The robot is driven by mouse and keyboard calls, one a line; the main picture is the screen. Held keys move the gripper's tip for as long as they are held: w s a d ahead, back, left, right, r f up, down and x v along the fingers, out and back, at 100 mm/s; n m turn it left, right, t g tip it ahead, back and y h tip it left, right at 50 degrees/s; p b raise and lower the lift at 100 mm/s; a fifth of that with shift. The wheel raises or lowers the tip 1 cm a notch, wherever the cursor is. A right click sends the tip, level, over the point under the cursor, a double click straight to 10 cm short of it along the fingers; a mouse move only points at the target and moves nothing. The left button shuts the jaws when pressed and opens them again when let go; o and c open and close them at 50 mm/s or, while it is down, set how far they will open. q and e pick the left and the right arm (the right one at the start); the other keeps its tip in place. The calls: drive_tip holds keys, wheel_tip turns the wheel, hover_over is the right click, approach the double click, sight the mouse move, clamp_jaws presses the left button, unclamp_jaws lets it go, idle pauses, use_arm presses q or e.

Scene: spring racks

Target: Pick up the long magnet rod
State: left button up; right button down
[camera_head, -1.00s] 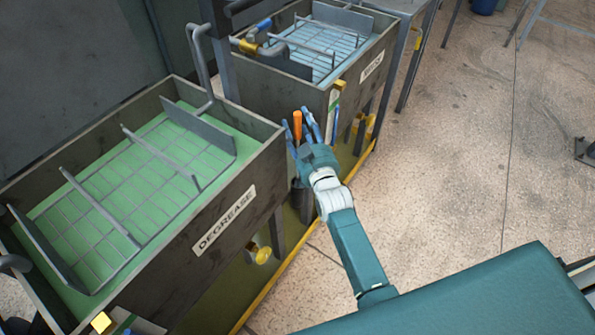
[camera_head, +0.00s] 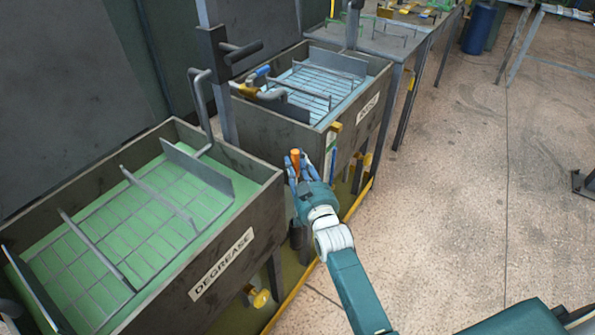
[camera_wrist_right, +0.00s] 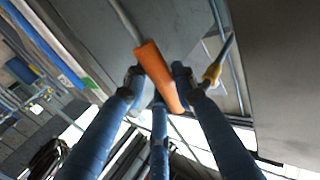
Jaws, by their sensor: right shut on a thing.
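The magnet rod shows by its orange handle (camera_head: 295,158), which stands up between my right gripper's blue fingers in the head view. The handle also shows in the right wrist view (camera_wrist_right: 158,72), gripped between the fingertips. My right gripper (camera_head: 299,170) is shut on this handle, in the gap between the two tanks. A thin grey shaft seems to run on from the handle in the wrist view, but I cannot tell where it ends. My left gripper is not in view.
The degrease tank (camera_head: 262,196) with green liquid stands at left, and the rinse tank (camera_head: 350,120) with blue liquid behind. A dark cylinder (camera_head: 297,237) is below the gripper. A yellow edge strip (camera_head: 300,288) runs along the base. Open floor lies right.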

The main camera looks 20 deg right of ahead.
wheel_tip(320, 180, up, 19)
drive_tip(key=shift+p, duration=0.45)
drive_tip(key=shift+f, duration=0.15)
idle(0.3)
